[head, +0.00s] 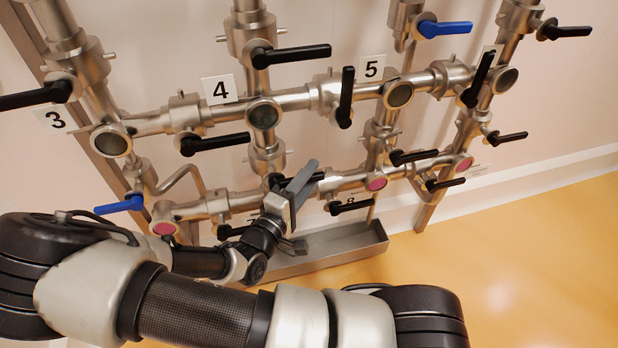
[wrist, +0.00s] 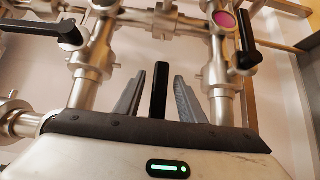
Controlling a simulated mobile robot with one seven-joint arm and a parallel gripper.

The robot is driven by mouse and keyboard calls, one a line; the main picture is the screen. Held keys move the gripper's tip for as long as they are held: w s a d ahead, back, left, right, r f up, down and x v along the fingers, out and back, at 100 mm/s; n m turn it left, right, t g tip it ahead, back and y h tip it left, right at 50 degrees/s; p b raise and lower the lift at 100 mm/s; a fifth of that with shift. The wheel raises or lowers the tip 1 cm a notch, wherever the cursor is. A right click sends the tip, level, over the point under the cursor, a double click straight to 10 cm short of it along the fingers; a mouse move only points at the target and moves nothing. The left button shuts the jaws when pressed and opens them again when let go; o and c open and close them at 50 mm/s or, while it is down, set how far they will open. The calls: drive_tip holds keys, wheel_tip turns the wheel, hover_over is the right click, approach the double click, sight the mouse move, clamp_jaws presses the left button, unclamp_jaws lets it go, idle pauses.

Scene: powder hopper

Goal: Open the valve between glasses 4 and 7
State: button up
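Glass 4 (head: 264,115) is a round, dark sight glass in the upper pipe row, beside its number plate (head: 220,89). A vertical pipe (head: 267,152) runs down from it. The valve's black handle (head: 318,176) sticks out to the right, across that pipe, partly hidden behind my gripper (head: 301,178). The spot where glass 7 would sit in the lower row is hidden behind my gripper and wrist. In the wrist view, the black handle (wrist: 159,92) stands between my two grey fingers, with a visible gap on each side. My gripper is open around it.
Black handles lie close by, one left of glass 4 (head: 218,143) and one at lower right (head: 350,207). Blue handles sit at left (head: 122,205) and top (head: 445,29). A metal trough (head: 330,246) is below the pipes. The yellow floor at right is clear.

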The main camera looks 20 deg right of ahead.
clamp_jaws()
